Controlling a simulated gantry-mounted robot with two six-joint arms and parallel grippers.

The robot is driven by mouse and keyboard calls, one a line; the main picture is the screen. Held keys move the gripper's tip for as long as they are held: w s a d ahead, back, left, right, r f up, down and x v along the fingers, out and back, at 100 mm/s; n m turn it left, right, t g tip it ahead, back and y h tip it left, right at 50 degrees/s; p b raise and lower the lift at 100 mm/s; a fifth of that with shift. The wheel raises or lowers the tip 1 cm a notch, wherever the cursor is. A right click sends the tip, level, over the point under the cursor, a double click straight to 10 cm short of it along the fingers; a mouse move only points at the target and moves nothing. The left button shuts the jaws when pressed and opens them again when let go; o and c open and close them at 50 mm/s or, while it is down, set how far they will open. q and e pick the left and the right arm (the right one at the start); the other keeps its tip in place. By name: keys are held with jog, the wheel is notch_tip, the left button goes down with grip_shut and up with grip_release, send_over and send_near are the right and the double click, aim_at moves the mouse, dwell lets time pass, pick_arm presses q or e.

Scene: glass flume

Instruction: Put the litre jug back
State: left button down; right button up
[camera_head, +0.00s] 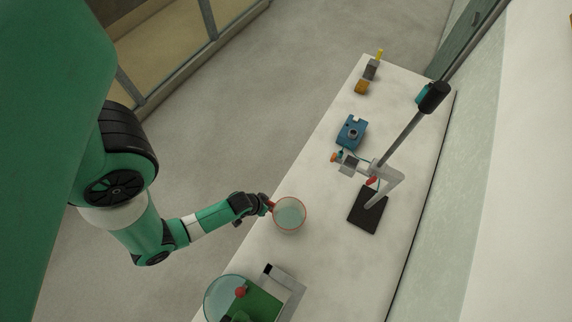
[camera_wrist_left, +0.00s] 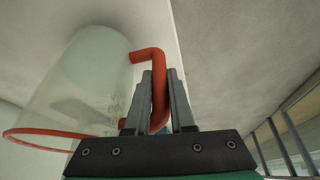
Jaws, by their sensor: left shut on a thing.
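The litre jug (camera_head: 290,214) is a clear, pale vessel with a red rim and a red handle. In the head view it is at the left edge of the white bench, seen from above. My left gripper (camera_head: 268,205) is shut on its red handle. In the left wrist view the handle (camera_wrist_left: 158,80) passes between the two fingers of my left gripper (camera_wrist_left: 159,100), and the jug body (camera_wrist_left: 75,85) is at the left. I cannot tell whether the jug's base touches the bench. My right gripper is not in view.
A stand with a black base (camera_head: 367,212) and a blue device (camera_head: 352,131) stand farther along the bench (camera_head: 320,240). A round clear vessel (camera_head: 222,296) and a grey-framed green item (camera_head: 262,304) are at the near end. The bench between jug and stand is clear.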

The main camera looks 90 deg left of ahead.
pick_arm(q)
jog(key=shift+f, duration=0.95)
jog(key=c, duration=0.8)
grip_release()
jog(key=shift+o, duration=0.2)
jog(key=shift+s+r, duration=0.1)
jog(key=shift+r, duration=0.3)
jog(key=p+v, duration=0.3)
jog(key=v, duration=0.8)
jog(key=shift+r, duration=0.2)
jog(key=shift+d, duration=0.1)
